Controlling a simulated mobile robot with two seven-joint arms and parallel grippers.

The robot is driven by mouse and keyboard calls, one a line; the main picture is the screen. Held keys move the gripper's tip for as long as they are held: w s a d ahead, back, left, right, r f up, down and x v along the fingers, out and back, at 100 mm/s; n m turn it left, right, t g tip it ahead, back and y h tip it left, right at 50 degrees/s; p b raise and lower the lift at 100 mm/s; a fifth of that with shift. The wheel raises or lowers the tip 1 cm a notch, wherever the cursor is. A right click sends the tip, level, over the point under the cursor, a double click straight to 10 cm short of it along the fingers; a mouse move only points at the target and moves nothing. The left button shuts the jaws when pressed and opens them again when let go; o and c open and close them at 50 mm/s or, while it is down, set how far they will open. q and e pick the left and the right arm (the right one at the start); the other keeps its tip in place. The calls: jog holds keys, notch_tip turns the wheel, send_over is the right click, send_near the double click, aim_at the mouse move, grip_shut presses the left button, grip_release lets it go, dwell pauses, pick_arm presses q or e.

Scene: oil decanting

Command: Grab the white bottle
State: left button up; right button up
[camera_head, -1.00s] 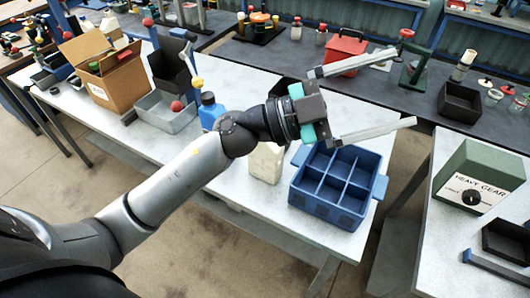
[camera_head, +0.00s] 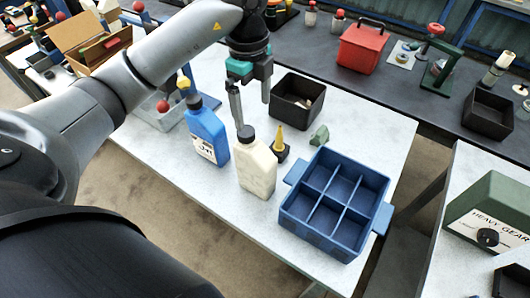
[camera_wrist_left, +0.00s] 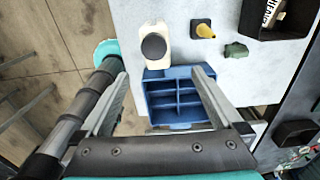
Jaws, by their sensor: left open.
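The white bottle (camera_head: 257,168) stands upright on the light table, with a dark cap, between a blue bottle and a blue divided crate. In the left wrist view the white bottle (camera_wrist_left: 155,42) is seen from above, beyond my fingertips and a little left of the middle between them. My left gripper (camera_head: 252,112) points down, open and empty, just behind and above the bottle's cap; one finger overlaps the cap in the picture, and I cannot tell whether they touch. My right gripper is not in view.
The blue bottle (camera_head: 207,134) stands close on the left, the blue crate (camera_head: 318,238) on the right. A yellow-tipped funnel (camera_head: 279,142), a green piece (camera_head: 319,135) and a black bin (camera_head: 297,98) lie behind. The table's front edge is near the bottle.

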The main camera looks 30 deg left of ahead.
aim_at(251, 133)
pick_arm(q)
jog(key=shift+a+f, duration=0.2)
jog(key=shift+a, duration=0.1)
jog(key=f, duration=0.1)
jog(key=f+b, duration=0.1)
jog(key=f, duration=0.2)
jog(key=shift+s+d+f, duration=0.1)
jog(key=shift+s+f, duration=0.05)
jog(key=shift+s, duration=0.2)
notch_tip(251, 133, down, 4)
jog(key=shift+f, duration=0.9)
jog(key=f, duration=0.3)
jog(key=shift+s+d+f, duration=0.1)
jog(key=shift+d+f, duration=0.25)
jog(key=shift+f, duration=0.4)
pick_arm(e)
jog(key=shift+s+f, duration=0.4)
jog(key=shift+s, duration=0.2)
